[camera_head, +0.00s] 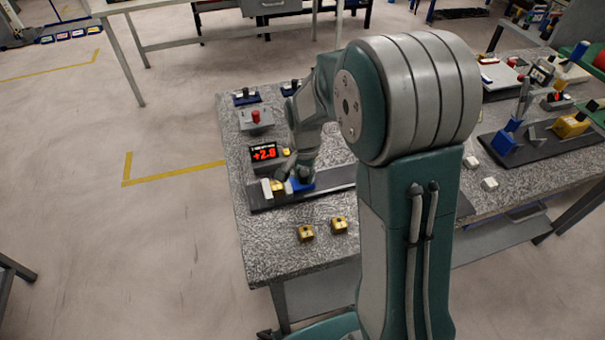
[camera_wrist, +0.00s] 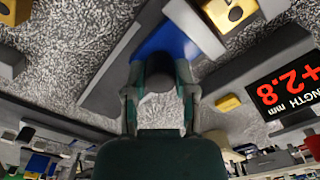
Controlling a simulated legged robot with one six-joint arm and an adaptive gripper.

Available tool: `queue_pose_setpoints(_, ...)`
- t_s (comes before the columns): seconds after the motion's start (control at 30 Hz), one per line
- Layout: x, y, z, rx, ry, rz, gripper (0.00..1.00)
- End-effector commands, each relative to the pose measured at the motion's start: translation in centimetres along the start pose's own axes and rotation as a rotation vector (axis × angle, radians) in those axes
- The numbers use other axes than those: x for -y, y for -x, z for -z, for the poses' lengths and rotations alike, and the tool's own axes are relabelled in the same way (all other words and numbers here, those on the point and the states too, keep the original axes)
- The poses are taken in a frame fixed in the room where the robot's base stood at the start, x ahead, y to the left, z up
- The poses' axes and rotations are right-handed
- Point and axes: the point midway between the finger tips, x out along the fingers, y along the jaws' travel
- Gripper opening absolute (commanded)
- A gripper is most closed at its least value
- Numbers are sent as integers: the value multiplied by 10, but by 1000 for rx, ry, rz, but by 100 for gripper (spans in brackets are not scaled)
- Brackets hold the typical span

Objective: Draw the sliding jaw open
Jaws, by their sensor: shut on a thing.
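The blue sliding jaw (camera_head: 303,183) sits on a dark rail base (camera_head: 340,178) on the speckled bench. In the wrist view the blue jaw (camera_wrist: 170,42) with its light grey face is just ahead of my fingers. The display (camera_head: 264,152) reads +2.8.
Two loose yellow blocks (camera_head: 306,233) (camera_head: 339,225) lie in front of the rail on the bench (camera_head: 262,240). A grey box with a red button (camera_head: 256,117) and small blue-based fixtures (camera_head: 246,97) stand behind. Another rail fixture (camera_head: 540,137) stands to the right.

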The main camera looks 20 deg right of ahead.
Motion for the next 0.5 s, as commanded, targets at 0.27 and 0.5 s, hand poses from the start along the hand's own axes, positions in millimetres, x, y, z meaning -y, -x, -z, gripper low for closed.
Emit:
queue_pose_setpoints(0.27,-22,0,24,-4,-2,1,0)
queue_pose_setpoints(0.5,-22,0,23,-4,0,2,0)
